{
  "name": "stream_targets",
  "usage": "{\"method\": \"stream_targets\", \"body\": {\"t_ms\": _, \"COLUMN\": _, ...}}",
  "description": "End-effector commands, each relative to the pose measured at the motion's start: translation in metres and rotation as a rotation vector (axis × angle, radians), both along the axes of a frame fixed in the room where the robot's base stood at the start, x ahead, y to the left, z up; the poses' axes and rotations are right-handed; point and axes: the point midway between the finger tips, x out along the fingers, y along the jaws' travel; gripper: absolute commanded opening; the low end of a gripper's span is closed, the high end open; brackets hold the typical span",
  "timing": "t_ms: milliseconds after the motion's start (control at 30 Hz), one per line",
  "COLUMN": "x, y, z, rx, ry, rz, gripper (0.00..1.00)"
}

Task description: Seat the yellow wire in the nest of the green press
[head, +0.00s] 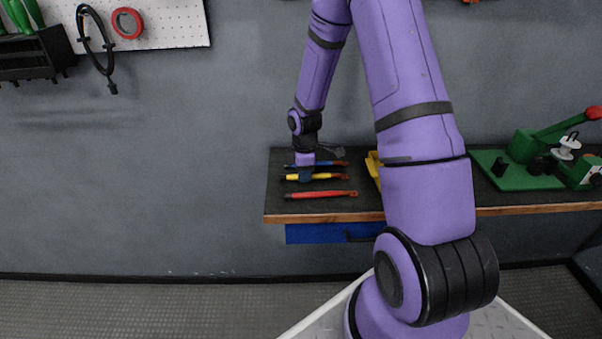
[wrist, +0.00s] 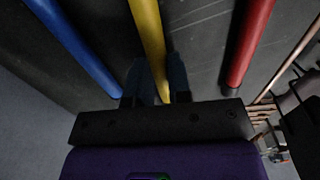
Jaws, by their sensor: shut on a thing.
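The yellow wire (head: 328,176) lies on the dark bench top, between a blue wire and a red wire. My gripper (head: 305,175) is over its left part and shut on it. In the wrist view the yellow wire (wrist: 148,40) runs up from between the two fingers of my gripper (wrist: 157,82). I cannot tell whether the wire is clear of the bench. The green press (head: 540,160) stands at the right end of the bench, with a red-knobbed lever (head: 592,113). Its nest is too small to make out.
The blue wire (head: 330,163) lies behind the yellow one and the red wire (head: 320,194) in front, both close to my fingers. A yellow object (head: 373,168) is partly hidden behind my arm. The bench's wooden front edge (head: 330,217) is near.

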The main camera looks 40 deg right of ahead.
Motion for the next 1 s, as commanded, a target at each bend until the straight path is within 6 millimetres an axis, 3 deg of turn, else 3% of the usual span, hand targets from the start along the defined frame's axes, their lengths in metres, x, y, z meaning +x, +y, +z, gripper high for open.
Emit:
{"method": "stream_targets", "body": {"t_ms": 200, "x": 0.000, "y": 0.000, "z": -0.004, "rx": 0.000, "ry": 0.000, "rz": 0.000, "gripper": 0.00}}
{"method": "stream_targets", "body": {"t_ms": 233, "x": 0.000, "y": 0.000, "z": -0.004, "rx": 0.000, "ry": 0.000, "rz": 0.000, "gripper": 0.21}}
{"method": "stream_targets", "body": {"t_ms": 333, "x": 0.000, "y": 0.000, "z": -0.004, "rx": 0.000, "ry": 0.000, "rz": 0.000, "gripper": 0.44}}
{"method": "stream_targets", "body": {"t_ms": 700, "x": 0.001, "y": 0.000, "z": -0.002, "rx": -0.001, "ry": -0.001, "rz": 0.000, "gripper": 0.44}}
{"method": "stream_targets", "body": {"t_ms": 867, "x": 0.001, "y": 0.000, "z": 0.019, "rx": -0.001, "ry": -0.003, "rz": -0.001, "gripper": 0.44}}
{"method": "stream_targets", "body": {"t_ms": 1000, "x": 0.003, "y": 0.000, "z": 0.046, "rx": -0.002, "ry": -0.005, "rz": -0.001, "gripper": 0.44}}
